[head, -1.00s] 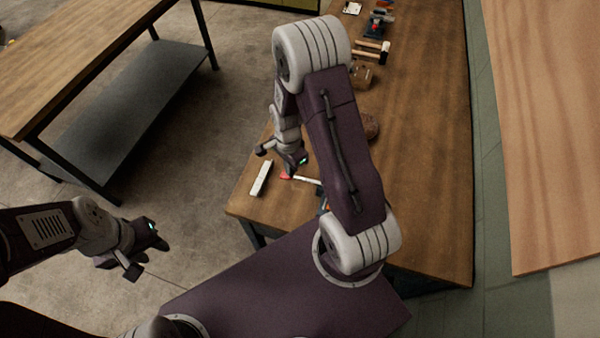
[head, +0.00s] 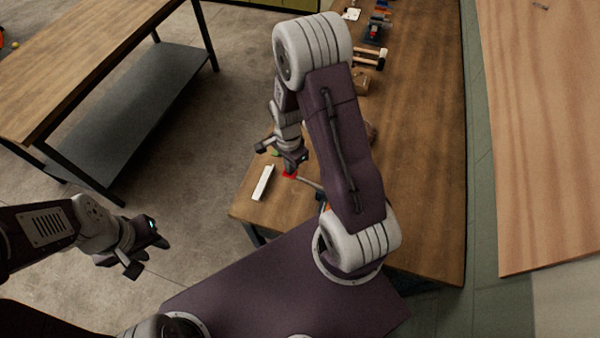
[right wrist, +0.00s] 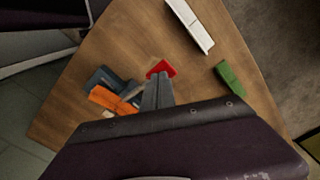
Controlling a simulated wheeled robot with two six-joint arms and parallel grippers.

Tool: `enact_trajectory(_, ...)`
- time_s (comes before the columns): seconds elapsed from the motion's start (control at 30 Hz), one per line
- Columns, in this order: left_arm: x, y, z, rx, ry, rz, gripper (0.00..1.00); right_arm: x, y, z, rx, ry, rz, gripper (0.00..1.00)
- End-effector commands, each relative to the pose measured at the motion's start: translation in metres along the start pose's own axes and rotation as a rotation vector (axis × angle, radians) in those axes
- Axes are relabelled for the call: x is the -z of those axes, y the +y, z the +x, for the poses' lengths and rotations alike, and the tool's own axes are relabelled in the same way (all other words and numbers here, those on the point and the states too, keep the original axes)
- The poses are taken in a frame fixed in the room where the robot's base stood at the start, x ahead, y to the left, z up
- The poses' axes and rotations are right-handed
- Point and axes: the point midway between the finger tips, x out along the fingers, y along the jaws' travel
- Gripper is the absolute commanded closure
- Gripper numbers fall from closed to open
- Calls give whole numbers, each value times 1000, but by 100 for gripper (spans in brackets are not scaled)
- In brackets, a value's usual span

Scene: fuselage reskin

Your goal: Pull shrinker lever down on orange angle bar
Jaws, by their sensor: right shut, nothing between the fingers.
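The shrinker's red lever handle (head: 289,175) shows below my right gripper (head: 301,165) in the head view, with its grey rod (head: 311,184) running right behind my arm. In the right wrist view the red handle (right wrist: 160,69) lies just beyond the shut, empty fingertips (right wrist: 158,77); I cannot tell whether they touch it. The orange angle bar (right wrist: 112,98) lies left of the fingers, against the blue shrinker body (right wrist: 102,78). My right arm mostly hides the shrinker in the head view. My left gripper (head: 158,238) hangs away from the table, its finger gap unclear.
A white bar (head: 263,183) lies near the bench's left edge; a green piece (right wrist: 230,78) lies near it. Several tools, including a mallet (head: 368,57), lie toward the far end of the wooden bench (head: 425,190). Another table (head: 80,60) stands at the left.

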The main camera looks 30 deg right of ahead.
Motion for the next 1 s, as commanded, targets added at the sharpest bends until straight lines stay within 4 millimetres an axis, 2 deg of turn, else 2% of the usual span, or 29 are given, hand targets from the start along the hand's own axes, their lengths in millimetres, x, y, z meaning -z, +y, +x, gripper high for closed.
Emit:
enact_trajectory(0.03,1,0,-9,0,0,0,64,0,0,-10,1,0,0,100)
enact_trajectory(0.5,5,1,-48,0,0,0,64,0,0,-54,2,1,0,100)
enact_trajectory(1.0,5,1,-46,0,0,0,64,0,0,-53,2,1,0,100)
